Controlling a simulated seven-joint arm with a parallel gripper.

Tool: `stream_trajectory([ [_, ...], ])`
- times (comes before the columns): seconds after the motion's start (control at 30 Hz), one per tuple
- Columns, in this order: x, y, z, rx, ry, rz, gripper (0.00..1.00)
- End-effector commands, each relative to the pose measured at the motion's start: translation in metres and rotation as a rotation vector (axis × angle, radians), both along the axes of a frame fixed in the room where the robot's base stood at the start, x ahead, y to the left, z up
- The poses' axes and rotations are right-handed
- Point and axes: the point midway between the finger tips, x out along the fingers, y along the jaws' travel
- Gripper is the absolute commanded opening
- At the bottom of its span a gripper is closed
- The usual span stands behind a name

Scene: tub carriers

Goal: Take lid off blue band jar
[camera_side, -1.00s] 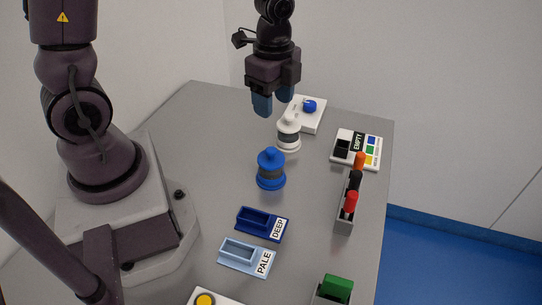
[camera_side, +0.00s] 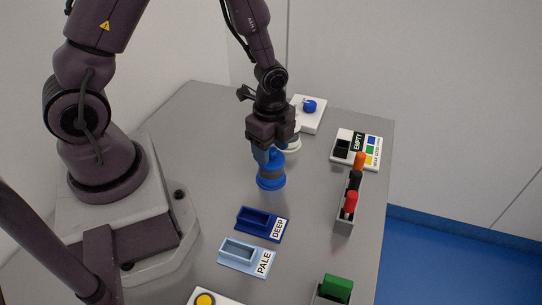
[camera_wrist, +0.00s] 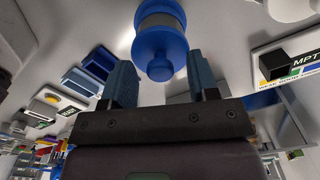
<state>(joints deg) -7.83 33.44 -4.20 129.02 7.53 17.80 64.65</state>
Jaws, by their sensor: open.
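The blue jar (camera_side: 270,182), with a grey band around its middle, stands upright on the grey table. Its blue lid (camera_wrist: 157,45) with a round knob shows in the wrist view. My gripper (camera_side: 274,152) is open and points down right over this jar, its blue-grey fingers partly hiding the lid in the side view. In the wrist view the knob lies between the two fingers, with clear gaps on both sides. A white jar (camera_side: 294,147) stands just behind, mostly hidden by my gripper.
A dark blue tray marked DEEP (camera_side: 245,229) and a pale blue tray marked PALE (camera_side: 231,261) lie in front. A grey rack (camera_side: 344,219) with orange, black and red pieces stands at right. A board marked EMPTY (camera_side: 345,135) and a white block with a blue knob (camera_side: 306,123) sit behind.

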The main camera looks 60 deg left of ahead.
Motion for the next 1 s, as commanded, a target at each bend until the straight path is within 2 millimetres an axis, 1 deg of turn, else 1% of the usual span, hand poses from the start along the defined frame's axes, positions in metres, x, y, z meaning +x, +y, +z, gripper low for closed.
stream_trajectory([
  [0.03,-0.0003,0.0000,-0.0049,0.000,0.002,0.000,0.54],
  [0.1,0.0000,0.0000,-0.0076,0.001,0.000,0.000,0.54],
  [0.3,0.0004,0.0001,-0.0079,0.001,-0.002,0.000,0.54],
  [0.33,0.0004,0.0001,-0.0079,0.001,-0.002,0.000,0.52],
  [0.37,0.0004,0.0001,-0.0078,0.001,-0.002,0.000,0.45],
  [0.4,0.0004,0.0001,-0.0078,0.001,-0.002,0.000,0.36],
  [0.47,0.0004,0.0001,-0.0077,0.001,-0.002,0.000,0.22],
  [0.5,0.0004,0.0001,-0.0077,0.000,-0.001,0.000,0.13],
  [0.53,0.0004,0.0001,-0.0077,0.000,-0.001,0.000,0.06],
  [0.57,0.0004,0.0001,-0.0077,0.000,-0.001,0.000,0.02],
  [0.87,0.0004,0.0001,-0.0074,0.001,-0.002,0.000,0.02],
  [1.0,0.0006,0.0003,-0.0034,0.000,-0.002,0.001,0.02],
])
